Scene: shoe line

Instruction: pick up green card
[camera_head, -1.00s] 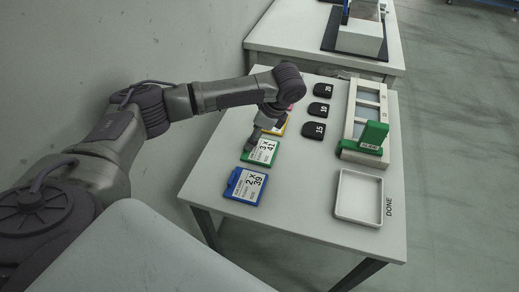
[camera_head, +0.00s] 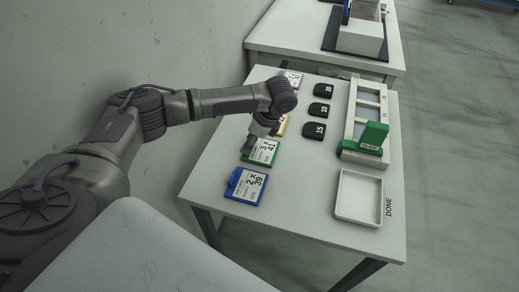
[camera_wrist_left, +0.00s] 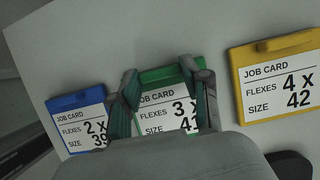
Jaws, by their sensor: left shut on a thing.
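The green job card (camera_head: 264,152) lies on the table between the blue and yellow cards, marked 3 x and 41. The lower part of the card is hidden behind the gripper body. I cannot tell any gap between card and table. My right gripper is not in view.
The blue card (camera_head: 246,186) and yellow card (camera_head: 282,125) lie close on either side. Black pads (camera_head: 316,130) lie to the right. A rack with a green block (camera_head: 374,138) and an empty white tray (camera_head: 359,197) stand at the right edge.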

